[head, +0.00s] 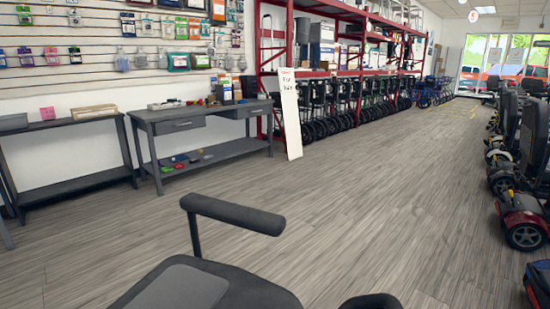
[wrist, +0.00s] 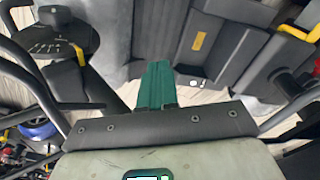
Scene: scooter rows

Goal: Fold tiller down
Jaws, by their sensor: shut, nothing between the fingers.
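In the wrist view, my gripper (wrist: 157,68) shows as green fingers pressed together, with nothing between them. At the upper left of that view is a dark console (wrist: 45,35) with printed marks and levers, which looks like a tiller head; its column is not clearly seen and I cannot tell how far it is tilted. A gap shows between it and the fingertips. In the head view, a dark seat (head: 190,285) with a raised armrest (head: 232,213) fills the bottom foreground. No tiller and no gripper show in the head view.
Grey tables (head: 185,122) stand along the left wall. A leaning white sign (head: 291,112) stands beside the red rack (head: 345,75). Parked scooters (head: 523,210) line the right. The middle floor (head: 380,190) is clear.

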